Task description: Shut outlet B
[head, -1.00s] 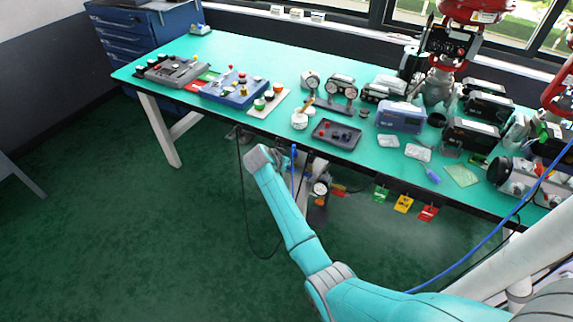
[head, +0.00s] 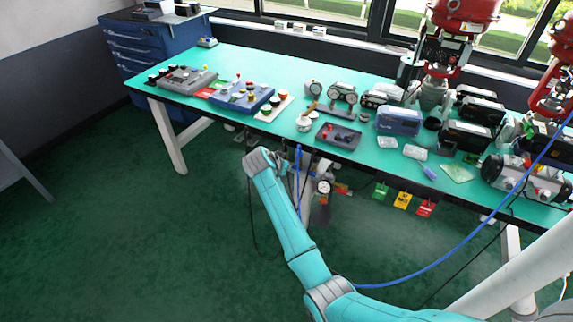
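Outlet B cannot be picked out, as no label is readable at this size. A blue box with knobs and buttons (head: 243,97) stands on the green bench left of centre. A grey box with a row of dark knobs (head: 186,79) is to its left. A small board with red, green and white round parts (head: 273,107) is to its right. My gripper (head: 283,164) is at the end of my teal arm, low in front of the bench's front edge and below these boxes. Its fingers are small and dark against the underside, so their opening is not clear.
A round gauge unit (head: 323,188) hangs under the bench right of my gripper. Green, yellow and red tags (head: 402,200) hang from the front edge. A dark tray (head: 338,135) and several instruments crowd the bench's right half. The green floor (head: 130,250) at left is clear.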

